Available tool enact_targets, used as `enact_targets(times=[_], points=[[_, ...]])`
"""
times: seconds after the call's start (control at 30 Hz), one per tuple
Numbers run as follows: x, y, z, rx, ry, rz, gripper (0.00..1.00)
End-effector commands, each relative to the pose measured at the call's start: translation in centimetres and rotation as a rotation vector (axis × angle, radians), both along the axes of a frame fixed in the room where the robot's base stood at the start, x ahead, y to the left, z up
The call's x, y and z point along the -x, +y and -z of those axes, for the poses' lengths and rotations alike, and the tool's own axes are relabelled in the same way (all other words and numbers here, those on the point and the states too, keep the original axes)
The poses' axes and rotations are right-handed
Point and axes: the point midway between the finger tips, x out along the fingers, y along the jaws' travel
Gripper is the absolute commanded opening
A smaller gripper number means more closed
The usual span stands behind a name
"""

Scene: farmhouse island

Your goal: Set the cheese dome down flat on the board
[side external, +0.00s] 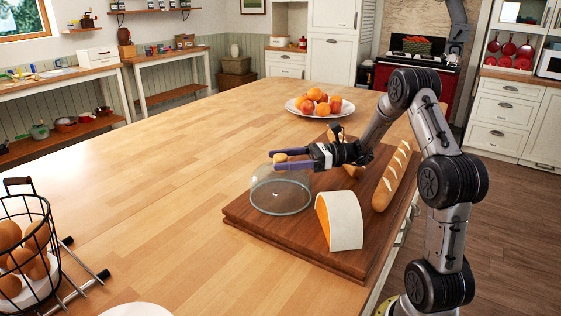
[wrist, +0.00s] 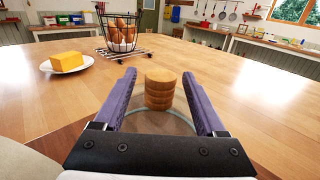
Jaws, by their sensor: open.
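The clear glass cheese dome (side external: 281,193) stands upright near the left corner of the dark wooden board (side external: 290,240). Its rim looks level and appears to rest on the board. The dome has a ribbed wooden knob on top, which also shows in the wrist view (wrist: 160,92). My gripper (side external: 294,158) is at knob height, reaching in from the right. In the wrist view my gripper (wrist: 160,76) has its two purple fingers apart, one on each side of the knob, with a gap visible on both sides. Part of the glass is hidden behind the gripper body in the wrist view.
A large cheese wedge (side external: 342,220) and a long loaf (side external: 392,176) lie on the board. A fruit plate (side external: 345,105) stands behind it. A wire egg basket (side external: 28,240) is at the left. A yellow cheese block (wrist: 67,61) sits on a white plate.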

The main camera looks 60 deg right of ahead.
Motion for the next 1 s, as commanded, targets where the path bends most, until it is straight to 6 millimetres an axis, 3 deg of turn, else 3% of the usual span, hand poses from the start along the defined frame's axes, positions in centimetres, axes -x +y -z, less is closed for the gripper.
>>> enact_targets(times=[0.3, 0.5, 0.87, 1.0], points=[[3.6, -3.7, 0.1, -0.001, 0.001, 0.006, 0.73], [4.8, -4.9, 0.0, -0.001, 0.001, 0.003, 0.73], [4.9, -5.0, -0.1, 0.006, 0.001, 0.004, 0.73], [4.0, -5.5, -1.4, 0.095, 0.009, 0.039, 0.73]])
